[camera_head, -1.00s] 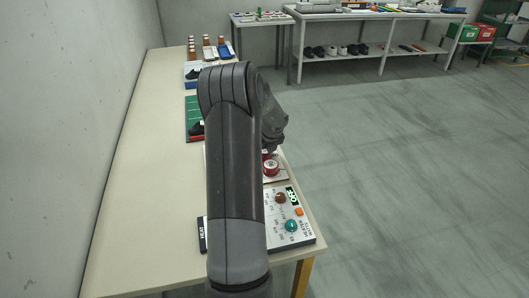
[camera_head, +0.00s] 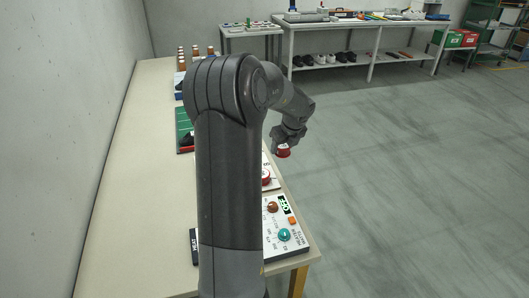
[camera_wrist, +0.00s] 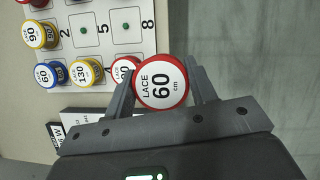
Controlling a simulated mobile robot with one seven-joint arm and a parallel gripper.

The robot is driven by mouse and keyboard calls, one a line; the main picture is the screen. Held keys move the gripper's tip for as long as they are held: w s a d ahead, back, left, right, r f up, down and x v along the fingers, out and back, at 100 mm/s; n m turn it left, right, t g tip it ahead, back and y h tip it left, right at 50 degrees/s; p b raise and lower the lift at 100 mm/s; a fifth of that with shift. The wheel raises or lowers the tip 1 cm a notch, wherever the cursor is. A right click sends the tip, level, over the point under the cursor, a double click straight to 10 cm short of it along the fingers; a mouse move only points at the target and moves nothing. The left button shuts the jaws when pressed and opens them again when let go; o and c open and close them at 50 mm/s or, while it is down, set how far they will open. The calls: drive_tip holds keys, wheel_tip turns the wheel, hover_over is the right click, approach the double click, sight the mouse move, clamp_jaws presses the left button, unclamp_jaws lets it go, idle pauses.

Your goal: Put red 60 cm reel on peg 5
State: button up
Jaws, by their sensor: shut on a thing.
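My gripper (camera_head: 286,141) is shut on a red reel (camera_wrist: 161,82) labelled LACE 60 cm, its face towards the wrist camera. In the head view this reel (camera_head: 283,152) hangs below the fingers, right of the table's edge. The white peg board (camera_wrist: 107,47) lies at upper left in the wrist view. It has printed numbers including 2, 5 and 8. Green pegs (camera_wrist: 84,30) and (camera_wrist: 127,27) stand bare on either side of the 5. Another red reel (camera_wrist: 122,67) sits on the board, partly hidden by a finger.
Blue (camera_wrist: 49,74), yellow (camera_wrist: 87,71) and other reels sit along the board's lower and left parts. A control panel (camera_head: 285,235) with knobs stands at the table's near end. My arm hides much of the table. Open floor lies to the right.

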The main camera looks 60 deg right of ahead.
drive_tip(key=w+a+f, duration=0.2)
drive_tip(key=w, duration=0.3)
drive_tip(key=w+a+f, duration=0.1)
drive_tip(key=w+a, duration=0.1)
drive_tip(key=w, duration=0.4)
drive_tip(key=w+a+f, duration=0.2)
drive_tip(key=w, duration=0.4)
drive_tip(key=shift+w+a+f, duration=0.2)
drive_tip(key=shift+w+f, duration=0.05)
drive_tip(key=shift+f, duration=2.1)
drive_tip(key=shift+f, duration=0.6)
drive_tip(key=o, duration=1)
drive_tip(key=shift+c, duration=0.2)
drive_tip(key=shift+r, duration=0.1)
